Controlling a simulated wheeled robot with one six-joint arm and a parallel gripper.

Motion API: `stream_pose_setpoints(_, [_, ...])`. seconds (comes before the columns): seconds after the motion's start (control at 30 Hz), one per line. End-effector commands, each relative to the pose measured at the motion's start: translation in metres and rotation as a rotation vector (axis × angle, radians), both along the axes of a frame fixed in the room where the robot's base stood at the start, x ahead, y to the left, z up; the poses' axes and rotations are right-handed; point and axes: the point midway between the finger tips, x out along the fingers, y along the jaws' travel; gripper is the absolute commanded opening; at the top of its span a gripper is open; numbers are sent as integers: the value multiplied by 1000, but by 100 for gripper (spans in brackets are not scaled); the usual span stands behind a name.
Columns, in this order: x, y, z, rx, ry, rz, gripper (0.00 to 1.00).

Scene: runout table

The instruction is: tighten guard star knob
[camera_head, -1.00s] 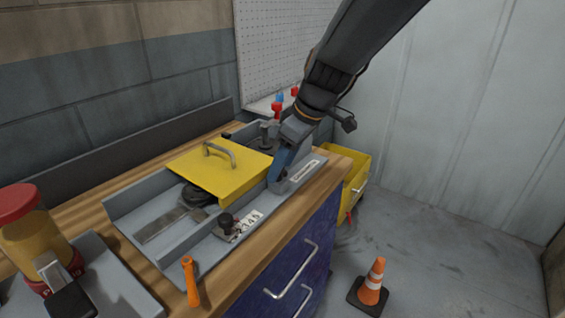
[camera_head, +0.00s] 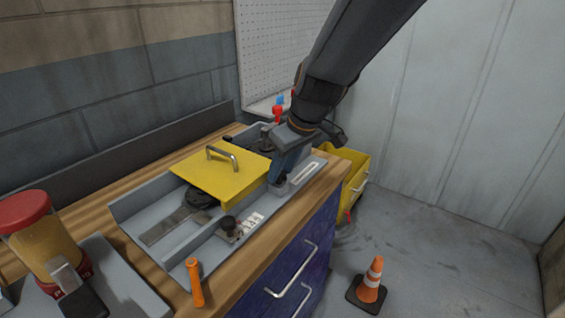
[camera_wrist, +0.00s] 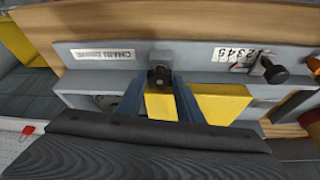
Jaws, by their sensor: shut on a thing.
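The guard star knob (camera_wrist: 160,77) is a small black knob on the grey housing, seen between my fingertips in the wrist view. My gripper (camera_wrist: 158,84) is shut on it, with a blue finger on each side. In the head view my gripper (camera_head: 281,180) reaches down at the right end of the yellow guard (camera_head: 215,172), and the knob is hidden there. The yellow guard has a metal handle on top and also shows between and beside the fingers in the wrist view (camera_wrist: 222,104).
A dark knob (camera_head: 228,223) stands by a number label (camera_head: 252,222) on the grey tray. An orange-handled tool (camera_head: 195,282) and a red-lidded jar (camera_head: 40,238) are at the near left. A yellow bin (camera_head: 352,178) and a cone (camera_head: 370,282) stand right of the bench.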

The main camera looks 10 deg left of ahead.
Motion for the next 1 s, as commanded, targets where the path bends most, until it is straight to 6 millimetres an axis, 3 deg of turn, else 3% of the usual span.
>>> stream_pose_setpoints(0.23, [-1,1,2,1,0,-116,11])
stream_pose_setpoints(0.6, [0,1,1,3,-3,-128,11])
stream_pose_setpoints(0.63, [0,1,1,3,-3,-128,38])
stream_pose_setpoints(0.7, [0,1,1,3,-2,-128,50])
stream_pose_setpoints(1.0, [-1,1,1,3,-1,-126,52])
